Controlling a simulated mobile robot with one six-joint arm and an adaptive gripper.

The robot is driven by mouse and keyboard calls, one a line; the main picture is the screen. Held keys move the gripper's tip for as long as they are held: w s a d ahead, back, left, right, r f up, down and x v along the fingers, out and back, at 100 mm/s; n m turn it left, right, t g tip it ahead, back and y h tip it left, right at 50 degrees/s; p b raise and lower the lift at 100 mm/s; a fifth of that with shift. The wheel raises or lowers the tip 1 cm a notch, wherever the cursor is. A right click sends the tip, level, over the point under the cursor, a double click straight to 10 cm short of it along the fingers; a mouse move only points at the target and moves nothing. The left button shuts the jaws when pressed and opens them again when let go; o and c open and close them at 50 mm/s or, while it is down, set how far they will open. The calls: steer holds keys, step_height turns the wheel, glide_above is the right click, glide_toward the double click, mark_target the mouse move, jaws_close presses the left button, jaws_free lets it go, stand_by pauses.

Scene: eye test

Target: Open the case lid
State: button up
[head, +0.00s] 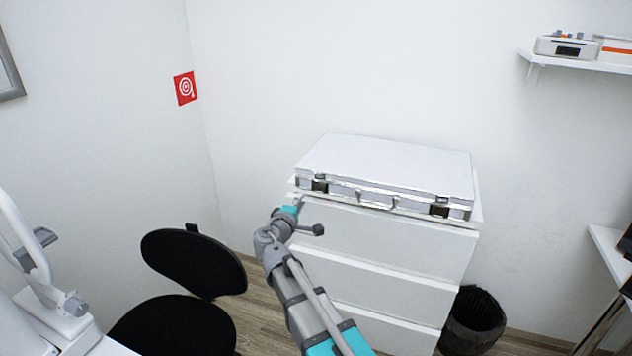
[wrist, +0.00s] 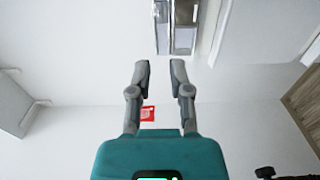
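A silver-white case (head: 395,165) lies flat with its lid shut on a white drawer cabinet (head: 390,240). Its front side has a handle (head: 362,197) in the middle and a latch near each end, left (head: 320,182) and right (head: 440,205). My gripper (head: 300,200) is by the front left corner of the case, in front of the cabinet's top edge. In the wrist view my gripper (wrist: 160,66) has its two fingers apart with nothing between them. Part of the case (wrist: 183,22) shows beyond the fingertips, at the top of that view.
A black round-backed chair (head: 190,262) stands left of my arm. A black bin (head: 474,320) stands right of the cabinet. A wall shelf (head: 585,62) holding devices is at the upper right. A red sign (head: 185,88) hangs on the left wall. The wall above the case is clear.

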mark_target(317, 178)
steer(key=x, duration=1.3)
steer(key=shift+w+d, duration=0.15)
steer(key=shift+w, duration=0.2)
jaws_close()
